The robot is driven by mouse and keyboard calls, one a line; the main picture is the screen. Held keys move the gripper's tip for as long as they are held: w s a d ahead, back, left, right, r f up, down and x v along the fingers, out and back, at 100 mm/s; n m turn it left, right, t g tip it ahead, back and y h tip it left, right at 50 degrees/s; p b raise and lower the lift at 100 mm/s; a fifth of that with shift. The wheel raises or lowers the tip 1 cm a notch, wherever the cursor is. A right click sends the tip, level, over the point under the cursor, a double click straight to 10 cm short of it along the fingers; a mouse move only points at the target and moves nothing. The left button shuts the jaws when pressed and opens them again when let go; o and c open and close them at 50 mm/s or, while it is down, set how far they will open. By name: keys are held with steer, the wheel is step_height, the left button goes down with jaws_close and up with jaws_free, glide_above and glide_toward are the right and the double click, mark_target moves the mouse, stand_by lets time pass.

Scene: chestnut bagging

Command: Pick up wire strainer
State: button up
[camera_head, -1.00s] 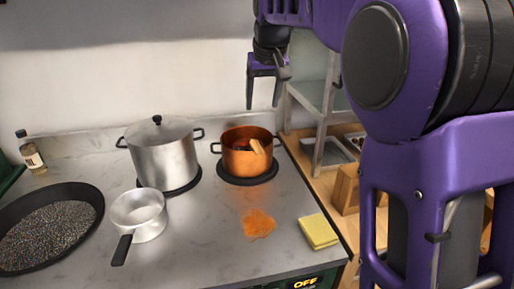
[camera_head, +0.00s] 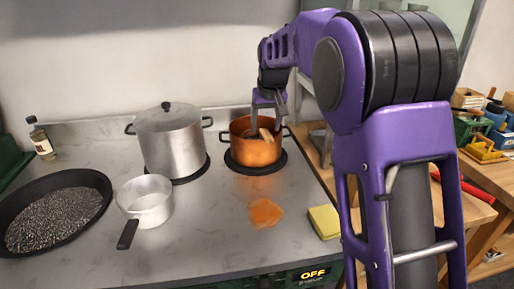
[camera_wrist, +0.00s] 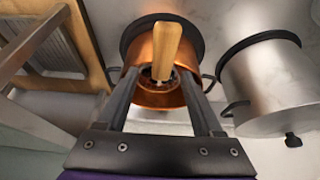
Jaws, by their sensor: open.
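The copper pot (camera_head: 254,152) stands on a burner at the back right of the counter. A light wooden handle (camera_head: 266,135) sticks up out of it, probably the wire strainer's; no mesh is clearly seen. In the wrist view the handle (camera_wrist: 167,45) rises from the copper pot (camera_wrist: 150,97), over dark contents. My gripper (camera_head: 267,118) is open, its fingers reaching down at the pot's mouth. In the wrist view my gripper (camera_wrist: 160,75) has a finger on either side of the handle's lower part. Whether they touch it I cannot tell.
A large lidded steel pot (camera_head: 172,140) stands left of the copper pot. A bottle (camera_head: 41,140) stands at back left.

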mark_target(264, 131)
steer(key=x, duration=0.3)
steer(key=shift+a+f, duration=0.15)
steer(key=shift+f, duration=0.05)
jaws_close()
steer(key=shift+r, duration=0.1)
